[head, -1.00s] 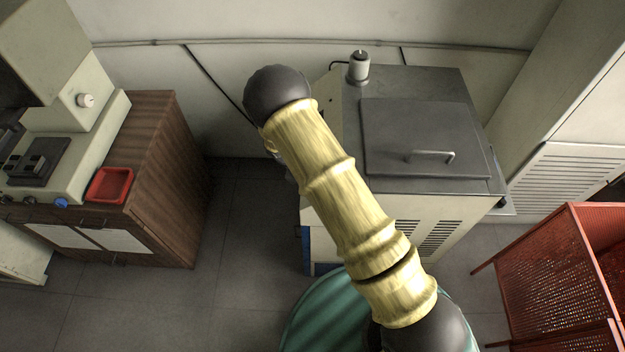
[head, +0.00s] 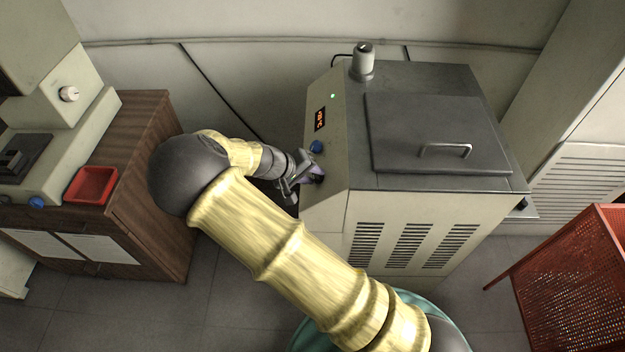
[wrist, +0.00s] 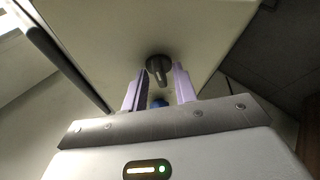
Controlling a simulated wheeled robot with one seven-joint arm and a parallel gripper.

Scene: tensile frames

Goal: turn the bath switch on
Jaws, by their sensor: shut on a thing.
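The bath (head: 405,225) is a cream cabinet with a dark grey top and a hinged lid. Its left-hand panel shows a lit orange display (head: 320,119), a small green light and a blue knob (head: 316,147). The bath switch (wrist: 158,68) is a dark round knob with a raised grip, seen in the wrist view; my gripper mostly hides it in the head view. My gripper (head: 311,176) is at the lower part of the panel. In the wrist view its lilac fingers (wrist: 160,84) stand either side of the switch grip, shut on it.
A wooden cabinet (head: 150,215) with a red tray (head: 92,185) and a cream device stands at the left. A red perforated crate (head: 570,275) is at the lower right. Grey floor lies free between cabinet and bath.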

